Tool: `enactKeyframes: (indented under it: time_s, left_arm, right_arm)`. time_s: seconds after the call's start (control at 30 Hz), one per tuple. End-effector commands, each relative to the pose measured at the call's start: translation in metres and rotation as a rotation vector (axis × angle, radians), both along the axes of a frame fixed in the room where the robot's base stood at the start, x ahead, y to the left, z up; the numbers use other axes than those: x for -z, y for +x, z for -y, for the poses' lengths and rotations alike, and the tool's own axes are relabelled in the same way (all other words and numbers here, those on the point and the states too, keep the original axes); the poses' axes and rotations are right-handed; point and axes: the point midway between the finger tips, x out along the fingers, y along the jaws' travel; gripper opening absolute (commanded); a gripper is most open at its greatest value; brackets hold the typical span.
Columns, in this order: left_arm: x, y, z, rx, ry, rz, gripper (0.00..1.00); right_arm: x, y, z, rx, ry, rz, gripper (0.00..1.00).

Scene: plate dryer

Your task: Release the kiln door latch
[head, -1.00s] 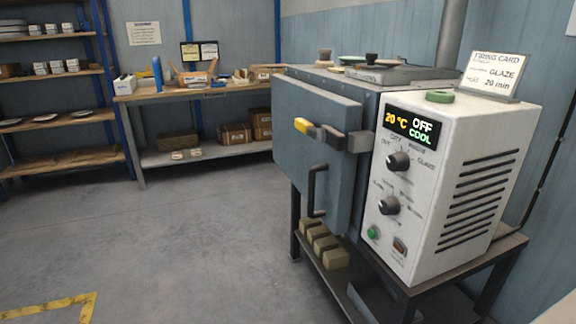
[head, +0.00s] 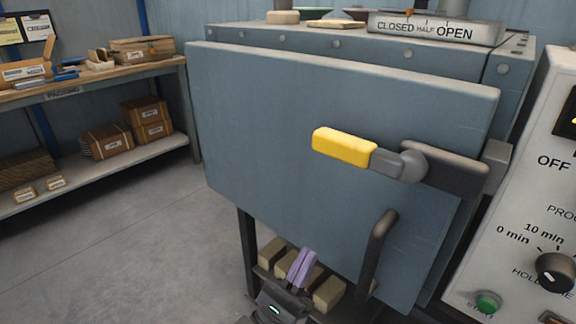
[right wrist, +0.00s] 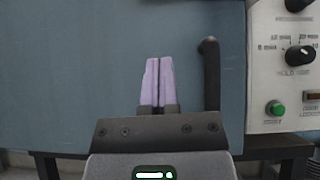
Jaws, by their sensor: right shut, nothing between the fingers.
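The kiln door (head: 270,130) is a flat blue-grey panel filling the middle of the head view, and it looks closed. The latch (head: 344,147) is a yellow-tipped grey lever on the upper right of the door, lying roughly level and pointing left from its dark pivot block (head: 455,170). A dark upright door handle (head: 378,250) is below it. My right gripper (head: 301,265) is low in front of the door, below and left of the latch, with its lilac fingers shut and empty. In the right wrist view the fingers (right wrist: 158,82) stand left of the handle (right wrist: 210,75).
The white control box (head: 525,210) with knobs and a green button stands right of the door. A vent slider plate marked CLOSED, HALF, OPEN (head: 435,28) is on the kiln top. Several bricks (head: 328,293) lie under the kiln. A packing bench (head: 90,85) is at left; the floor between is clear.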

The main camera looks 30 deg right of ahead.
Motion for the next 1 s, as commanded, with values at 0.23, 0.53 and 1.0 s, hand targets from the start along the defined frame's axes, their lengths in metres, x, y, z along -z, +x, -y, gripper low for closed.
enactKeyframes:
  time_s: [0.23,0.53,1.0]
  left_arm:
    - [-0.001,-0.007,0.000,0.000,0.001,-0.015,0.59]
    - [-0.007,-0.010,0.001,-0.001,-0.001,-0.016,0.59]
    - [-0.024,0.008,0.002,-0.001,-0.003,0.021,0.59]
  right_arm:
    - [-0.002,-0.002,0.001,0.000,0.018,0.031,0.00]
    - [-0.016,0.003,0.012,0.001,0.014,0.032,0.00]
    - [-0.091,0.025,0.067,0.000,0.016,0.032,0.00]
